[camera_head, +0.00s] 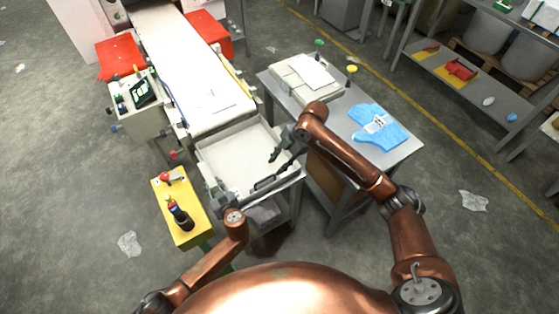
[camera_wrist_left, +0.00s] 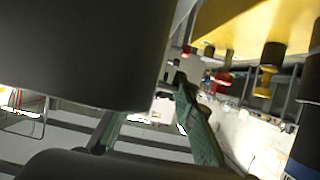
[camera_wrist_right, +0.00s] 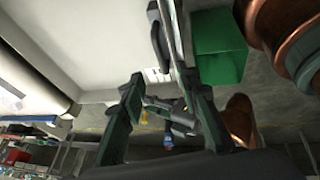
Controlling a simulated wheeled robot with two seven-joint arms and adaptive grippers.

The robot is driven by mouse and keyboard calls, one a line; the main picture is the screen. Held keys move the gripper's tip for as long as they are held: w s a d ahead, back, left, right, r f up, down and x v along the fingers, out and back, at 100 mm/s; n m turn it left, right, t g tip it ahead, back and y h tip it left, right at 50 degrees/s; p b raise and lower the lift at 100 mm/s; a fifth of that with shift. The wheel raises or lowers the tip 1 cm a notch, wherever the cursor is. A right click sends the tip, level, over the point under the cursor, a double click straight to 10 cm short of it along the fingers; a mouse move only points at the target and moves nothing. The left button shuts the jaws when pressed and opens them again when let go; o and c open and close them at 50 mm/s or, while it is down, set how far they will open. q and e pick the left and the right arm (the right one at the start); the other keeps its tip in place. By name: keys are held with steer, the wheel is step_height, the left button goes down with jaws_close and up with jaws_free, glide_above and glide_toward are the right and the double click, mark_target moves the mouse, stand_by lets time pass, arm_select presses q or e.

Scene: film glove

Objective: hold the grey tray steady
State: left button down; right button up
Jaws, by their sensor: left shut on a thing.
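The grey tray (camera_head: 235,150), a shallow pale-lined box, sits at the near end of the conveyor. A dark bar (camera_head: 265,183) runs along its near edge. My left gripper (camera_head: 214,189) is at the tray's near left corner, shut on the tray; its fingers also show in the left wrist view (camera_wrist_left: 155,125), where the grip itself is hard to make out. My right gripper (camera_head: 277,156) is at the tray's right side, with its fingers apart. In the right wrist view (camera_wrist_right: 165,105) a pale panel lies beside the fingers; I cannot tell whether they touch the tray.
A white conveyor (camera_head: 180,60) leads up to the tray. A grey table (camera_head: 400,155) at the right holds blue gloves (camera_head: 378,128). Open floor lies at far left and right.

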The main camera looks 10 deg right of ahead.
mark_target(267, 178)
steer(key=x, duration=1)
steer(key=shift+a+f, duration=0.1)
steer(key=shift+f, duration=0.05)
jaws_close()
stand_by(0.9)
